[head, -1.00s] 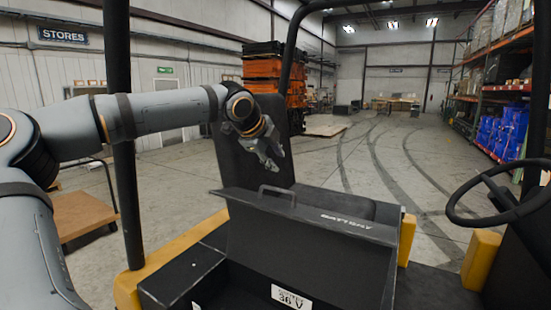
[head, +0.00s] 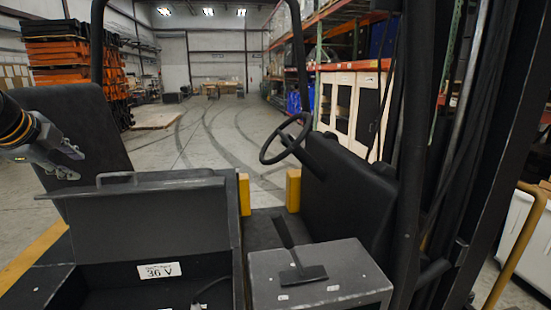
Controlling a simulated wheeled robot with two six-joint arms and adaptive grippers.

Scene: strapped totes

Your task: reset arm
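My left gripper (head: 72,163) comes in at the left edge, in front of the black seat back (head: 88,125). Its fingers look spread apart with nothing between them. It hangs above and left of the raised black battery lid (head: 160,220), apart from its handle (head: 116,177). Most of my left arm is outside the picture. My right gripper is not in view.
Below the lid is an open compartment with a 36 V label (head: 158,270). A grey box (head: 320,275) with a black lever stands right of it. The steering wheel (head: 286,138) and dark mast (head: 450,150) are farther right. Open floor (head: 215,130) lies behind.

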